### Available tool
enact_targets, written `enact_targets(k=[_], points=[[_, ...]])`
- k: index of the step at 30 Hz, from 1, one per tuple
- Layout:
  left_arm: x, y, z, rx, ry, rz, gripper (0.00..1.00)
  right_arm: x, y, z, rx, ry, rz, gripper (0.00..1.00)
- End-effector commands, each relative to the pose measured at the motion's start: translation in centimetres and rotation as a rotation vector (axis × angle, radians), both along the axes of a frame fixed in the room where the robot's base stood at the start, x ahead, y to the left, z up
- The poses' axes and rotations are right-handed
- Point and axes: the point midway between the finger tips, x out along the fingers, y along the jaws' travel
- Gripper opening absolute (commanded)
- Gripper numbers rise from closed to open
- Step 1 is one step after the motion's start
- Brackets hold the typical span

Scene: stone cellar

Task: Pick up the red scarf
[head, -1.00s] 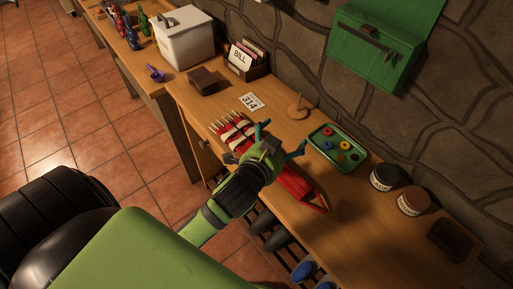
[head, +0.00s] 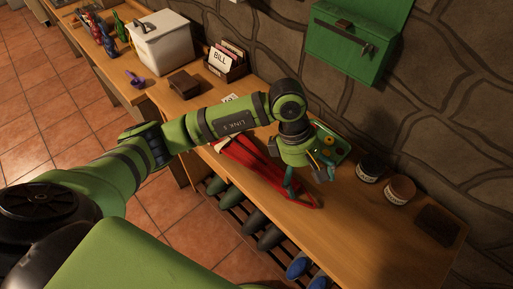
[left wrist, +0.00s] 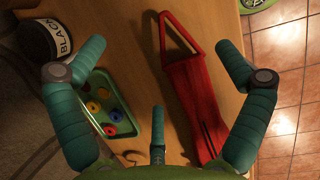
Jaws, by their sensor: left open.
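The red scarf (head: 257,165) lies on the wooden bench near its front edge; my left arm hides its far end. In the left wrist view the red scarf (left wrist: 190,95) narrows to a looped end at the top. My left gripper (head: 311,182) is open and empty, above the bench at the scarf's looped end. In the left wrist view the left gripper's (left wrist: 163,55) teal fingers are spread, with part of the scarf showing between them, closer to the right finger. My right gripper is not in view.
A green tray (head: 333,142) with coloured rings sits close behind my gripper. Shoes (head: 270,236) are on a rack below the front edge. A green box (head: 350,45) hangs on the stone wall.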

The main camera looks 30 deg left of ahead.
Motion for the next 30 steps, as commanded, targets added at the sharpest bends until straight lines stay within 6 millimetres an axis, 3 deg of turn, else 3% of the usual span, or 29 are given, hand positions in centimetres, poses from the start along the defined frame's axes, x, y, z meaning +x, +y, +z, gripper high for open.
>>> enact_targets(k=[1,3,7,19,24,30], points=[[1.0,2.4,-0.1,0.105,-0.023,-0.01,1.0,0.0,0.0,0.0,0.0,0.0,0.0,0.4],[1.8,5.0,-0.1,0.22,-0.039,-0.017,1.0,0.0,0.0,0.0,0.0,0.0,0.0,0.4],[2.4,7.5,0.0,0.331,-0.048,-0.019,1.0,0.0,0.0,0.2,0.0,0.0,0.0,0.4],[2.4,7.5,-4.5,0.348,-0.041,-0.02,1.0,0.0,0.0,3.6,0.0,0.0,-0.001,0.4],[2.5,7.5,-6.6,0.346,-0.046,-0.02,1.0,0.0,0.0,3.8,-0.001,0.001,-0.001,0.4],[2.6,7.5,-6.9,0.345,-0.049,-0.021,1.0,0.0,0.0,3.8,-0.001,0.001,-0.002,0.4]])
